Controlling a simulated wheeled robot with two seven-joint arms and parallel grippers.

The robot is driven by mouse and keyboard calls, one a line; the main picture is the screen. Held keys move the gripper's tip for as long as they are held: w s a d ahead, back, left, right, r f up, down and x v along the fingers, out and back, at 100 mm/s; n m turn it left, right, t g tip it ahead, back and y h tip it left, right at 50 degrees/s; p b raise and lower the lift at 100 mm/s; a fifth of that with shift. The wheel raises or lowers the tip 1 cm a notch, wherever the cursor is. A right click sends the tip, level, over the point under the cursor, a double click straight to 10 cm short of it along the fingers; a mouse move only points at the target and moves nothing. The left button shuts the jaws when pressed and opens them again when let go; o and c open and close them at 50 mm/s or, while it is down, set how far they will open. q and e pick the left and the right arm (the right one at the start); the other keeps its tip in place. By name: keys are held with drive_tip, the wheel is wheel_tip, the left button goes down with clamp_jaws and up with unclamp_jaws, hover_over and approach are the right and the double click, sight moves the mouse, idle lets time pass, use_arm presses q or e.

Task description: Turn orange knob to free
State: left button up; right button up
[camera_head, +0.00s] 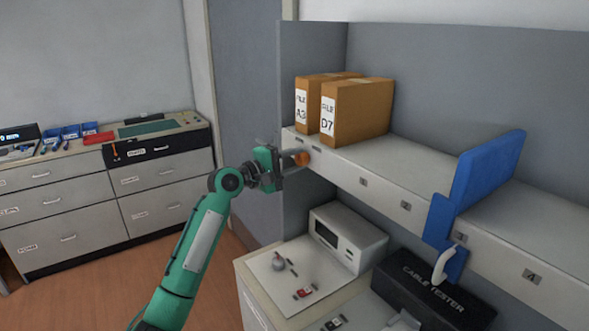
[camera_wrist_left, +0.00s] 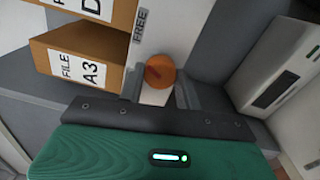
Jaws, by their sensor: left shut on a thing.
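The orange knob (camera_head: 302,158) sits on the front face of the shelf at its left end, below the file boxes. In the left wrist view the round knob (camera_wrist_left: 160,70) shows a darker red bar across its face. The fingers hide part of the knob's edge. My right gripper is in neither view.
File boxes A3 (camera_head: 312,95) and D7 (camera_head: 357,112) stand on the shelf (camera_head: 410,163) just above the knob. A blue bracket-like piece (camera_head: 490,168) is farther right. Below are a white instrument (camera_head: 347,238) and a black cable tester (camera_head: 432,292). Floor is open at left.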

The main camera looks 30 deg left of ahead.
use_arm(q)
drive_tip(key=shift+f+m+b, duration=0.2)
drive_tip(key=shift+m+b, duration=0.5)
drive_tip(key=shift+m, duration=0.4)
drive_tip(key=shift+r+m+b, duration=0.1)
drive_tip(key=shift+m+b, duration=0.2)
drive_tip(key=shift+m, duration=0.3)
drive_tip(key=o, duration=1)
drive_tip(key=shift+r, duration=0.1)
drive_tip(key=b+v, duration=0.5)
drive_tip(key=v, duration=0.8)
drive_tip(key=shift+s+a, duration=0.2)
drive_tip(key=shift+s, duration=0.15)
